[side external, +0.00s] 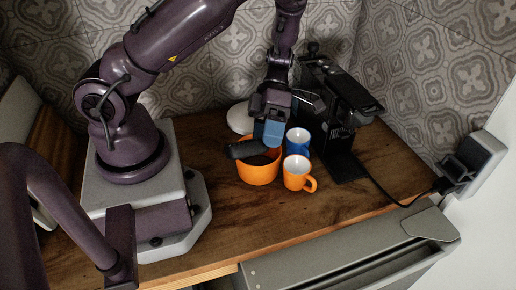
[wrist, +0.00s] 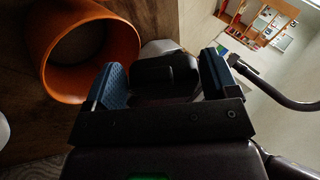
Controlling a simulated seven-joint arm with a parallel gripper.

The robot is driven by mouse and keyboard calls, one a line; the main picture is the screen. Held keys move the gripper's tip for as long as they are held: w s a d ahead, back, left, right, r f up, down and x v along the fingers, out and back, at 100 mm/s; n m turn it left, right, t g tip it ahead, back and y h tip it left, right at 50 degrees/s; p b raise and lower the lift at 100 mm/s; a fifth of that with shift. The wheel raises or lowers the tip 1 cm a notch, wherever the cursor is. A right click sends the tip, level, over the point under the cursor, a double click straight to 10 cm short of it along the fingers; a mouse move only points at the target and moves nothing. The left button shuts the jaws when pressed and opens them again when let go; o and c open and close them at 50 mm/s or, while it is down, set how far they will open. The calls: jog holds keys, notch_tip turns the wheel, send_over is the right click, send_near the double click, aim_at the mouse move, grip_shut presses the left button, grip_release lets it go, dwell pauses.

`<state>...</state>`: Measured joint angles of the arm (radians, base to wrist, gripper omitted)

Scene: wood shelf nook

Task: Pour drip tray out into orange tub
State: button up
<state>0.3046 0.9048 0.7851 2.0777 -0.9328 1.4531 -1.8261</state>
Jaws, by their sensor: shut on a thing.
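The orange tub (side external: 258,174) stands on the wood counter left of the mugs. Its open mouth also shows at the left of the wrist view (wrist: 128,48). My gripper (side external: 273,131), with blue finger pads, is above the tub's back right rim. It is shut on the dark drip tray (side external: 245,149), which extends left over the tub's mouth and looks tilted. In the wrist view the tray (wrist: 155,72) is a dark shape between the pads of my gripper (wrist: 160,82). I cannot tell whether the tray touches the rim or what it holds.
An orange mug (side external: 296,181) and a blue mug (side external: 303,150) stand close to the tub's right. A white round thing (side external: 238,117) is behind the tub.

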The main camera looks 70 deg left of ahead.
jog(key=shift+a+r+m+g+h, duration=0.15)
jog(key=shift+a+r+m+h, duration=0.1)
jog(key=shift+h, duration=0.75)
jog(key=shift+a+r+m+g+h, duration=0.15)
jog(key=shift+a+r+m+h, duration=0.1)
jog(key=shift+h, duration=0.75)
dwell(3.5)
jog(key=shift+a+f+m+h, duration=0.3)
jog(key=shift+f+h, duration=0.4)
jog(key=shift+h, duration=0.3)
dwell(1.5)
